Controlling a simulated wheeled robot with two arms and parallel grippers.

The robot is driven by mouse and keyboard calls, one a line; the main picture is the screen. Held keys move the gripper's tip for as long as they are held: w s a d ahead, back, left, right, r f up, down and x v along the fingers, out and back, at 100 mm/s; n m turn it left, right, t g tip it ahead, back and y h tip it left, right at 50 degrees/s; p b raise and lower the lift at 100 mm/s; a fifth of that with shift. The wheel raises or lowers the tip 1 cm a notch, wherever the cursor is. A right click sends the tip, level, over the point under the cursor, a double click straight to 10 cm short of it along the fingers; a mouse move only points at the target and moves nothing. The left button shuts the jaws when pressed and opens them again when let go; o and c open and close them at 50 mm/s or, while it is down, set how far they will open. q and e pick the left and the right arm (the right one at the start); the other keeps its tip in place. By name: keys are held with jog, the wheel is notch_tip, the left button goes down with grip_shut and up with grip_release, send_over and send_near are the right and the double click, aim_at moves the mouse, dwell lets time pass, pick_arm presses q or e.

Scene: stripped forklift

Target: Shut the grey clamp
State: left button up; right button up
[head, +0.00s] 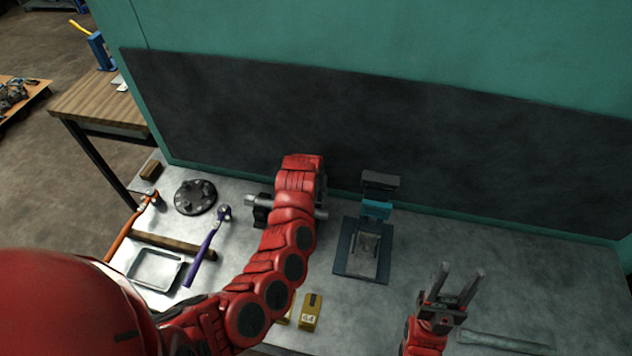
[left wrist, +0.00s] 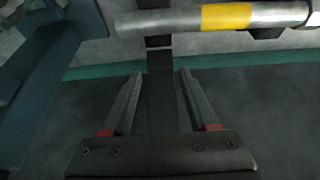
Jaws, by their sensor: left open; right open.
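A metal bar with a yellow band (left wrist: 228,17) crosses the top of the left wrist view; its end also shows beside my left arm in the head view (head: 321,214). A dark grey upright strip (left wrist: 160,62), apparently the clamp's raised arm, stands behind the bar, between the fingers of my open left gripper (left wrist: 157,78). I cannot tell if they touch it. In the head view, my left arm covers the clamp and left gripper. My right gripper (head: 461,270) is open and empty above the bench at the lower right.
A dark blue press-like fixture (head: 350,258) stands right of the bar. To the left lie a purple-handled hammer (head: 205,250), an orange-handled hammer (head: 130,228), a round dark flange (head: 195,197) and a tray (head: 150,268). A dark panel (head: 430,135) backs the bench.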

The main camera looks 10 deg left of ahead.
pick_arm(q)
jog(key=shift+s+p, duration=1.05)
jog(key=shift+s, duration=0.05)
jog(key=shift+s+f, duration=0.25)
jog(key=shift+s, duration=0.15)
jog(key=o, duration=0.6)
jog(key=shift+c, duration=0.2)
